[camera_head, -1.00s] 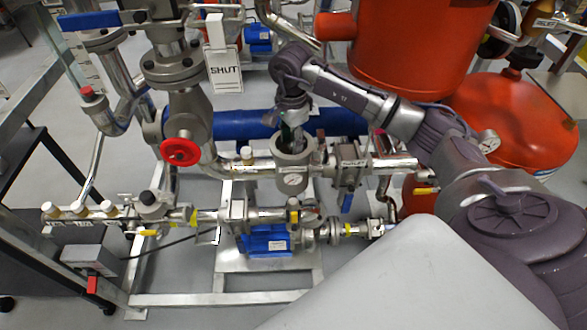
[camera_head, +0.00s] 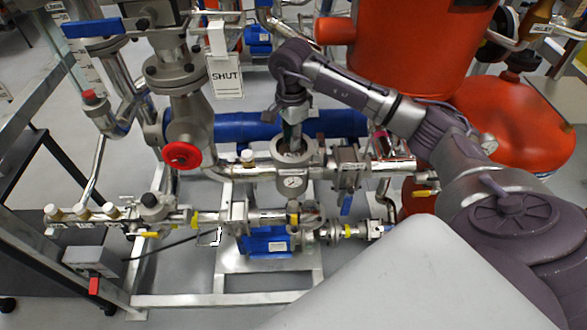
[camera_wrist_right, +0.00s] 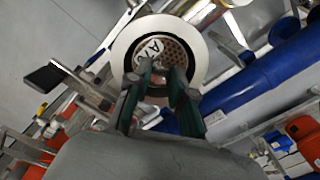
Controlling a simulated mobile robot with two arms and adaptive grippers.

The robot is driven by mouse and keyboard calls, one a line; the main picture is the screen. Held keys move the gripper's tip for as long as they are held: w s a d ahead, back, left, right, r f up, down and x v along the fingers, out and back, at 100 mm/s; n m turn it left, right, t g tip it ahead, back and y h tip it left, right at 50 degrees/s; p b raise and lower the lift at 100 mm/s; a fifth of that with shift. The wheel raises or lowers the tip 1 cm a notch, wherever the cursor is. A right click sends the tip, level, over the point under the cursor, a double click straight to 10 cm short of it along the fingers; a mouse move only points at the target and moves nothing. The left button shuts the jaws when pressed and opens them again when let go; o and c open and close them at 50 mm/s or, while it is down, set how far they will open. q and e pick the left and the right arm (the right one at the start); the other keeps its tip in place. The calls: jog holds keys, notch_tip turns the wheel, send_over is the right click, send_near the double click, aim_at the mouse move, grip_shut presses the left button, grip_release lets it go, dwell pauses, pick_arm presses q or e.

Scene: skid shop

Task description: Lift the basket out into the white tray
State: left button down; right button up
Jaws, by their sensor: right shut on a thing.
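The basket (camera_wrist_right: 172,52) shows in the right wrist view as a perforated metal disc with a tag marked "A", inside the round strainer housing (camera_head: 292,180). The housing's pale rim (camera_wrist_right: 198,35) surrounds it. My right gripper (camera_head: 292,146) reaches straight down into the housing's open top. Its green fingers (camera_wrist_right: 160,76) are closed on a part of the basket near the tag; the exact grip is partly hidden by the fingers. How far the basket sits in the housing is hard to tell. My left gripper is not in view. I cannot make out the white tray.
Pipes and valves crowd the housing, with a red handwheel (camera_head: 182,155) at left and a blue pipe (camera_head: 235,127) behind. A "SHUT" sign (camera_head: 226,77) hangs at the back. A large red tank (camera_head: 415,45) stands behind my right arm. Floor shows at front left.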

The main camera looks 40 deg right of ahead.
jog(key=shift+r+p, duration=1.15)
jog(key=shift+r, duration=1)
notch_tip(320, 180, up, 10)
jog(key=p, duration=0.6)
jog(key=shift+r, duration=0.15)
